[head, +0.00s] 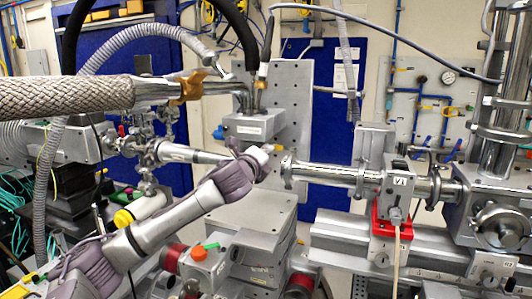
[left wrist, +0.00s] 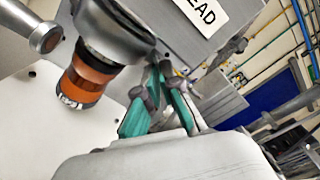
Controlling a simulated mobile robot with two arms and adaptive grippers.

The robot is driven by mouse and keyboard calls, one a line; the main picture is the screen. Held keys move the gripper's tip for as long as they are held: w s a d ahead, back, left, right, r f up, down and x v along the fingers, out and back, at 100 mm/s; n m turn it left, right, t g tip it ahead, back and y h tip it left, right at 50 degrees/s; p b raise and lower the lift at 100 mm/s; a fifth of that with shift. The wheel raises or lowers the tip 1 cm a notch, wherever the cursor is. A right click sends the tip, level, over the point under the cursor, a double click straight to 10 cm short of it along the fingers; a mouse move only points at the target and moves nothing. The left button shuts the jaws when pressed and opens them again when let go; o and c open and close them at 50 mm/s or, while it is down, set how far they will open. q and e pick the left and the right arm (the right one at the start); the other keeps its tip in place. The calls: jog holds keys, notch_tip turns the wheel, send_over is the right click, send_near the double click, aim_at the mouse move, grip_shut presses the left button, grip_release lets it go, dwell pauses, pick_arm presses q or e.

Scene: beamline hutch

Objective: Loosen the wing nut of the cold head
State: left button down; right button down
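The cold head (head: 250,127) is a grey block with a white label in front of a drilled grey plate, hoses rising from its top. In the left wrist view its grey housing (left wrist: 165,25) carries a label ending in "EAD". My left gripper (left wrist: 160,68) shows there with teal-faced fingers, their tips close together beside a dark round flange. Whether anything is between them is unclear. In the head view my left arm rises from the lower left to just below the cold head; its fingers are hard to make out. I cannot clearly make out the wing nut. My right gripper is out of view.
A braided hose (head: 65,97) crosses at left toward the cold head. A steel beam pipe (head: 325,173) with a valve (head: 396,182) runs right. In the left wrist view an orange-banded cylinder (left wrist: 88,75) hangs close to the fingers. A blue door (head: 340,130) stands behind.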

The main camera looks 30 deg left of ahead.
pick_arm(q)
jog(key=shift+n, duration=0.3)
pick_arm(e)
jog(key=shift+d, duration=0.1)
pick_arm(q)
jog(key=n+p, duration=0.3)
jog(key=n, duration=1.8)
jog(key=shift+s+r, duration=0.1)
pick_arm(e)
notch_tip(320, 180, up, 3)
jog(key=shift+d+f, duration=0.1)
pick_arm(q)
jog(key=shift+n, duration=0.3)
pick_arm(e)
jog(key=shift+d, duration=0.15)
pick_arm(q)
jog(key=c, duration=1.7)
grip_release()
jog(key=shift+o, duration=0.3)
